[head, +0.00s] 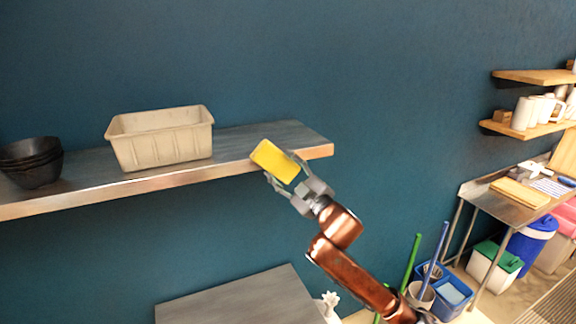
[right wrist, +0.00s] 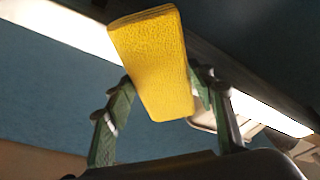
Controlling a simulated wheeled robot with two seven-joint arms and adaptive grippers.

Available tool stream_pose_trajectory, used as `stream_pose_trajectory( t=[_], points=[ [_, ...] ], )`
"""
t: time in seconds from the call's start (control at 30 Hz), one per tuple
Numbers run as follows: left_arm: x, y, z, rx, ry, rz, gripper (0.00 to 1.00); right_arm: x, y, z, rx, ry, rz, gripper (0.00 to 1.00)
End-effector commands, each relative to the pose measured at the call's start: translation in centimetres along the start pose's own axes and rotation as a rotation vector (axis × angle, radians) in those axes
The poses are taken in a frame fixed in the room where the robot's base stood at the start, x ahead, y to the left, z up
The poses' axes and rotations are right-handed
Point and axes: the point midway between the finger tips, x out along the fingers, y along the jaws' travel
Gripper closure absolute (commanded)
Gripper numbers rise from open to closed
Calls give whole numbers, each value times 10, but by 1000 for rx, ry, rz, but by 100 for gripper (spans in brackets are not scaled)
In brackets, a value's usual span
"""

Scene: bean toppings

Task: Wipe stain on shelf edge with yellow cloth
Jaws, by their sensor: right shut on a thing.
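The yellow cloth (head: 274,161) looks like a flat block, held tilted at the front edge of the grey shelf (head: 250,139) near its right end. My right gripper (head: 281,178) is shut on the cloth. In the right wrist view the cloth (right wrist: 152,62) sits between the green fingers of the gripper (right wrist: 160,100), with the shelf's underside and bright edge behind it. I cannot tell whether the cloth touches the edge. No stain stands out on the shelf edge; the cloth may hide it. My left gripper is not in view.
A beige bin (head: 162,138) stands on the shelf left of the cloth, and stacked black bowls (head: 32,162) stand at the far left. A grey table top (head: 240,300) lies below. The shelf's right end is clear.

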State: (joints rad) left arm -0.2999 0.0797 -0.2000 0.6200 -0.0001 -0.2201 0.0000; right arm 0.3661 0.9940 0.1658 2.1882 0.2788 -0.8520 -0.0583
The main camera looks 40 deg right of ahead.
Motion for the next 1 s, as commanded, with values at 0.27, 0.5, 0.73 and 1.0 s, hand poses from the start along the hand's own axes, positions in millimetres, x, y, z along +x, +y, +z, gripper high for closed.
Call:
stream_pose_trajectory(
  t=[0.27,0.5,0.73,1.0],
  points=[
    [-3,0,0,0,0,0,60,4,-9,-8,1,1,-2,69],
    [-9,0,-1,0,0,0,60,6,-22,-21,3,1,-4,69],
    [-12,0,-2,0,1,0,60,8,-32,-30,1,0,-2,69],
    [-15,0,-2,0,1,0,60,9,-37,-36,1,1,-2,69]
  ],
)
